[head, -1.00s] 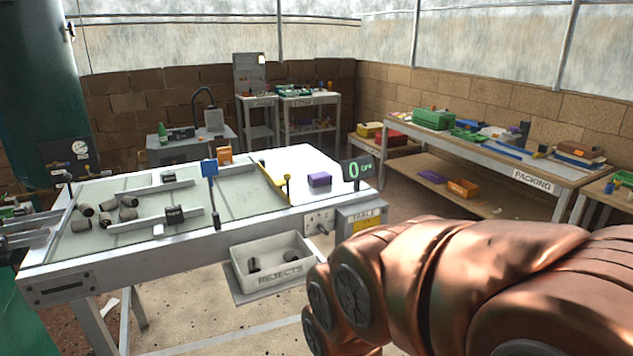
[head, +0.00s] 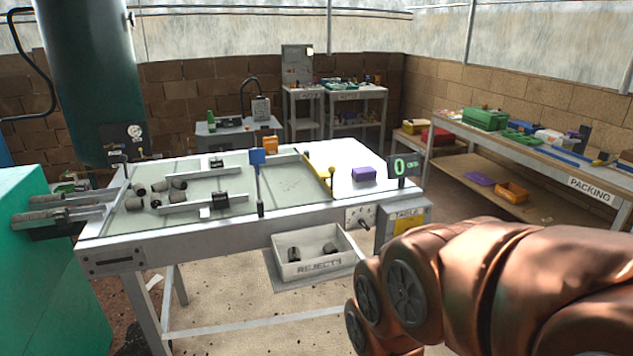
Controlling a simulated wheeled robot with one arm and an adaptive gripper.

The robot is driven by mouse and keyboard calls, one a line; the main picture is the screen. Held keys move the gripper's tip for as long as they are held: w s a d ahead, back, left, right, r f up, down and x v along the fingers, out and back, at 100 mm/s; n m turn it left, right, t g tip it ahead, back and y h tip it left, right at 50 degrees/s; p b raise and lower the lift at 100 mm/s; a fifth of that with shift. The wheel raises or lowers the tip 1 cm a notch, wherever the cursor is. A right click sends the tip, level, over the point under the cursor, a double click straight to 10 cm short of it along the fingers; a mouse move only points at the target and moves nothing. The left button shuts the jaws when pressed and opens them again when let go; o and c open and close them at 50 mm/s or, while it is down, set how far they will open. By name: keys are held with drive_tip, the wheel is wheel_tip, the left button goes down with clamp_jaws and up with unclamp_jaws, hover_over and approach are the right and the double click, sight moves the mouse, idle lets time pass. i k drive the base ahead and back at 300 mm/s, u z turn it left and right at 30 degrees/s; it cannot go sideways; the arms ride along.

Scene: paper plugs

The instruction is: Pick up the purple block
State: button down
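The purple block (head: 363,174) is a small box lying on the white right-hand end of the work table (head: 352,154). It sits just left of the green digital display and nothing touches it. My copper-coloured arm fills the lower right of the head view, in front of and to the right of the table. My gripper itself is not visible in this view.
The display (head: 405,167) and a yellow lever (head: 331,180) flank the block. Several dark plugs (head: 160,188) lie on the glass left part. The rejects bin (head: 312,255) hangs below the front edge. The packing bench (head: 560,170) stands at right.

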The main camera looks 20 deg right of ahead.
sight(362, 173)
drive_tip(key=z, duration=1.9)
drive_tip(key=i, duration=4.2)
drive_tip(key=u, duration=4.9)
